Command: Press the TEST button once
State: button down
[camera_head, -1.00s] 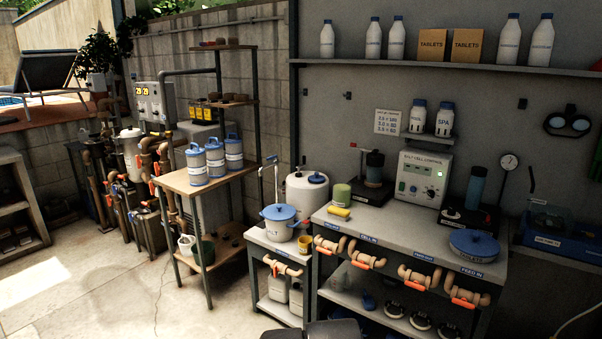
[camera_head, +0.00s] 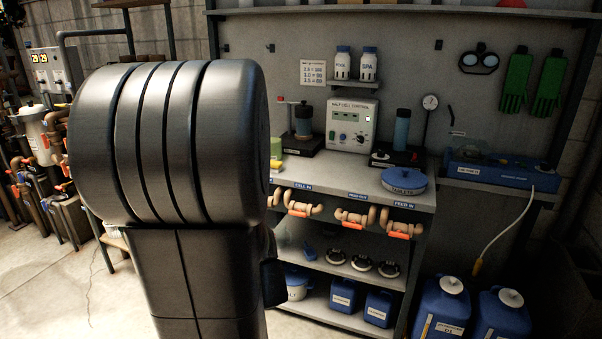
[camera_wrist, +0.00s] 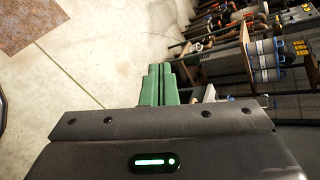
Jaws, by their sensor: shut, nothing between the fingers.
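The grey-white SALT CELL CONTROL box (camera_head: 351,126) stands at the back of the bench in the head view. The lettering by the controls is too small to read, so I cannot tell which one is TEST. My gripper (camera_wrist: 158,72) shows in the wrist view with its green fingers together and empty, above the concrete floor and away from the box. In the head view my black arm fills the left middle and hides part of the bench; the gripper is not seen there.
The workbench (camera_head: 405,205) holds a blue round lid (camera_head: 404,181) and a dark stand with a blue cylinder (camera_head: 402,130) right of the box. Orange-handled valves line its front edge. Blue canisters (camera_head: 440,308) stand on the floor at right.

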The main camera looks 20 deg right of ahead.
jog(key=w+d+r+m+t+b, duration=0.1)
jog(key=w+d+m+t, duration=0.2)
jog(key=w, duration=0.4)
jog(key=w+d+r+m+t+h+b, duration=0.1)
jog(key=w+d+m+t+b, duration=0.1)
jog(key=w, duration=0.5)
jog(key=d+m+t, duration=0.1)
jog(key=m+t, duration=0.1)
jog(key=shift+m+t, duration=0.3)
jog(key=shift+m, duration=0.1)
